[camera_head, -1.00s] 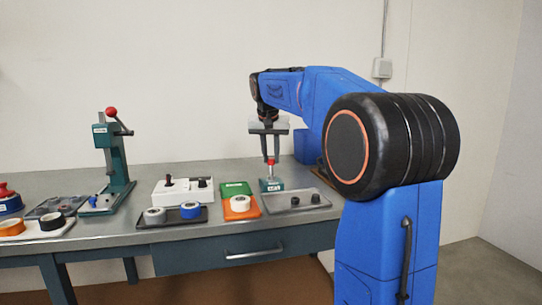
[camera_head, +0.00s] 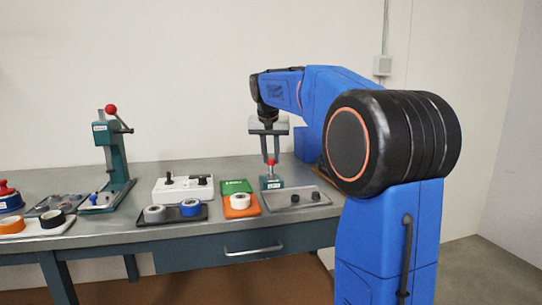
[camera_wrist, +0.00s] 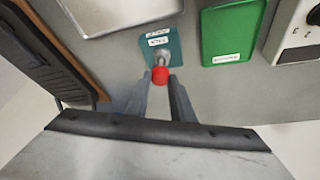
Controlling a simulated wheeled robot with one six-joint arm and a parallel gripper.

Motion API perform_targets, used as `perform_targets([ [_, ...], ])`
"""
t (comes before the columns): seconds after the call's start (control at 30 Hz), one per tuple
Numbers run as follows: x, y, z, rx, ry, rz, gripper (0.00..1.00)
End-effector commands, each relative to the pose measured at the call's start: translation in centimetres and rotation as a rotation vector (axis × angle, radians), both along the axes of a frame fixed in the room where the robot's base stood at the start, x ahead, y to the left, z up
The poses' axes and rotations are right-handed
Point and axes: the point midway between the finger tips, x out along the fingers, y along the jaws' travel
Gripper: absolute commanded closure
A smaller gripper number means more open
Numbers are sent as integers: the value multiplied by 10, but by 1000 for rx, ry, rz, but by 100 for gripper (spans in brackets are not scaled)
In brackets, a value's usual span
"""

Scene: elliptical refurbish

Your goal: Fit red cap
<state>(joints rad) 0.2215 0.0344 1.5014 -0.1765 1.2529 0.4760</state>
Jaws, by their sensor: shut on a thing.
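The red cap (camera_wrist: 160,76) is between the fingertips of my gripper (camera_wrist: 161,82) in the wrist view. It sits at the end of a metal post (camera_wrist: 162,57) on a small teal stand (camera_wrist: 172,42) with white labels. In the head view the red cap (camera_head: 270,162) shows right above the teal stand (camera_head: 271,183), with my gripper (camera_head: 270,157) pointing down from above. The fingers are shut on the cap. Whether the cap is fully seated on the post cannot be told.
A green tray (camera_head: 236,187) and an orange tray (camera_head: 243,212) with a white roll lie left of the stand. A white switch box (camera_head: 183,196) and a teal press (camera_head: 117,165) stand further left.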

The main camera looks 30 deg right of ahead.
Motion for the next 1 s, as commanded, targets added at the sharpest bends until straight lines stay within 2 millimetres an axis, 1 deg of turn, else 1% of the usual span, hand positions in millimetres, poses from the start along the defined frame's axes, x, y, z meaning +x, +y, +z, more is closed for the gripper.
perform_targets([
  [0.23, 0, 0, -1, 0, 1, 0, 99],
  [0.27, 0, 0, -1, 0, 1, 0, 71],
  [0.3, 0, 0, -1, 0, 1, 0, 62],
  [0.33, 0, 0, -1, 0, 1, 0, 57],
  [0.63, 0, 0, 0, 0, 0, 0, 57],
  [0.73, -2, 1, 5, 0, 0, 0, 57],
  [0.87, -6, 5, 20, -1, -2, 0, 57],
  [1.0, -14, 12, 45, -1, -2, 1, 57],
])
